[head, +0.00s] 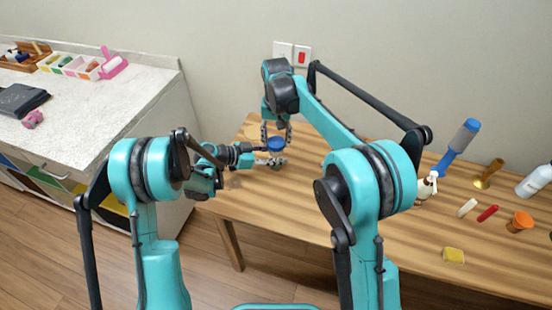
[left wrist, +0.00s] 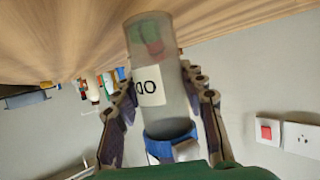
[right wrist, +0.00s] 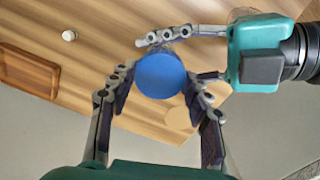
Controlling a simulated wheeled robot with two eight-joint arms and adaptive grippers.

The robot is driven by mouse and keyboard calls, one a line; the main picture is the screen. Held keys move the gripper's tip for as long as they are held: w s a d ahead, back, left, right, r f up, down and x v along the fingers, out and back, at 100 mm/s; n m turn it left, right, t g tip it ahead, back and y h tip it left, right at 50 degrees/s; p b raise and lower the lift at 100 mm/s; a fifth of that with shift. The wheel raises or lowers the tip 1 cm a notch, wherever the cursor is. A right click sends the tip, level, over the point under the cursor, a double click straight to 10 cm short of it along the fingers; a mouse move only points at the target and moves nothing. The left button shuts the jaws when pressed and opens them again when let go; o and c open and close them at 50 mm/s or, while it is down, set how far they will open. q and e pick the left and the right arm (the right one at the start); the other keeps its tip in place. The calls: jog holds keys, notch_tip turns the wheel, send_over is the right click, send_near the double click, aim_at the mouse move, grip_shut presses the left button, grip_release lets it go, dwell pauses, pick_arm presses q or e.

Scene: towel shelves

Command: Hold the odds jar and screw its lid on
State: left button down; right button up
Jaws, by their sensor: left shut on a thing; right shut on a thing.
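The odds jar (left wrist: 172,100) is a clear cylinder with a white label and red and green bits inside. My left gripper (head: 277,161) is shut on the jar's side, and its fingers flank the jar in the left wrist view. The blue lid (head: 276,145) is on the jar's mouth; it also shows round and face-on in the right wrist view (right wrist: 160,76). My right gripper (head: 276,128) comes from above and is shut on the lid, with a finger on either side. Whether the lid's thread is engaged cannot be told.
The jar is at the left end of the wooden table (head: 330,205). A white counter (head: 90,110) is at the left.

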jog(key=o, duration=1.4)
notch_tip(320, 180, up, 12)
pick_arm(q)
jog(key=c, duration=0.8)
grip_release()
